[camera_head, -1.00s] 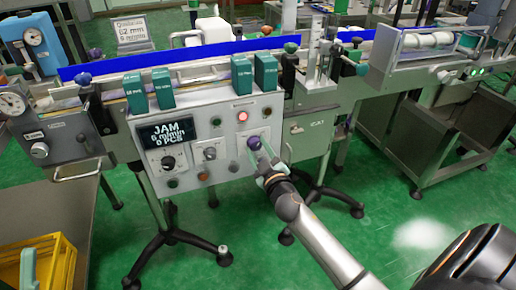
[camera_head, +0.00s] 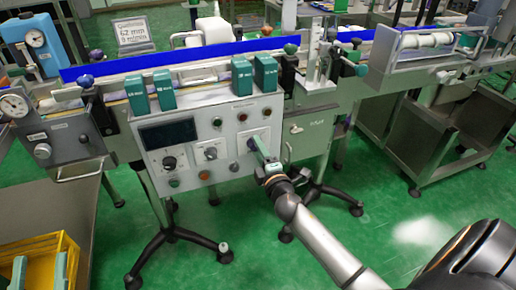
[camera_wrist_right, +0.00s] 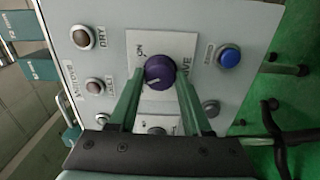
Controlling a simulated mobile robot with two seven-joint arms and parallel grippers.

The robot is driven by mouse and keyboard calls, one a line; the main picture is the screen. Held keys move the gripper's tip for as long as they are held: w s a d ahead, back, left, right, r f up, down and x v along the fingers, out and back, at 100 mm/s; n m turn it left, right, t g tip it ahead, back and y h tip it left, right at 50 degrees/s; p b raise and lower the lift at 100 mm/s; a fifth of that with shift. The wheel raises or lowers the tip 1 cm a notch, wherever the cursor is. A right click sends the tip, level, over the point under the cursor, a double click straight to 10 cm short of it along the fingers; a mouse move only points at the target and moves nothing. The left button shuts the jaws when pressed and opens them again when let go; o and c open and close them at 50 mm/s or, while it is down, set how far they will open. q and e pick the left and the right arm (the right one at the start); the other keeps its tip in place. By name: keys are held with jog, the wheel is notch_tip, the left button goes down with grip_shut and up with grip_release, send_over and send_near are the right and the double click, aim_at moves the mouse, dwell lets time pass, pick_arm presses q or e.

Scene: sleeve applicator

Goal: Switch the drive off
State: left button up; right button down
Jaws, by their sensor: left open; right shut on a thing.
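The drive switch is a purple round knob (camera_wrist_right: 159,70) with a white pointer line, on a white plate with "ON" and "DRIVE" lettering. In the wrist view the pointer slants down and left, away from "ON". In the head view the knob (camera_head: 251,143) is partly covered. My right gripper (camera_wrist_right: 158,78) has its green fingers on either side of the knob, shut on it. The panel's display (camera_head: 167,133) is dark. My left gripper (camera_head: 40,268) shows at the lower left as two green fingers standing apart, open, in front of the crate.
A blue button (camera_wrist_right: 229,57) sits beside the switch plate. A yellow crate (camera_head: 45,245) is at the lower left.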

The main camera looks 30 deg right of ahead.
pick_arm(q)
jog(key=shift+n+g+y, duration=0.5)
jog(key=shift+g+y, duration=0.1)
jog(key=shift+g, duration=0.2)
jog(key=shift+w+a+f+p, duration=0.15)
jog(key=shift+w+f, duration=0.1)
jog(key=shift+f, duration=0.8)
jog(key=shift+w+f+p, duration=0.15)
jog(key=shift+w+f, duration=0.05)
jog(key=shift+f, duration=0.8)
pick_arm(e)
jog(key=shift+n, duration=2.3)
jog(key=shift+c, duration=1.7)
grip_release()
pick_arm(q)
jog(key=shift+r, duration=0.15)
